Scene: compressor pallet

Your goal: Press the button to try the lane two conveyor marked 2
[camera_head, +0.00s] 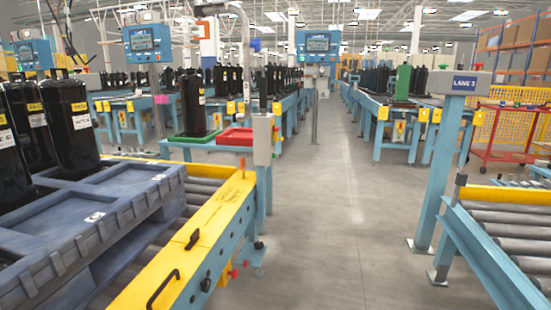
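No conveyor marked 2 can be made out in the head view. A grey box on a blue post at the right carries a sign (465,82) that seems to read "LANE 3". A small red button-like spot (478,66) and a small green one (442,66) show on top of that box. A roller conveyor (510,240) runs at the right below the post. Another roller conveyor with a yellow rail (205,240) is at the left; I see no lane number on it. Neither of my grippers is in view.
A blue-grey pallet (95,215) bearing black compressors (68,120) sits on the left conveyor. Blue control panels (147,43) stand further back. A post with a grey box (262,140) rises beside the left conveyor. The concrete aisle (340,220) between the conveyors is clear.

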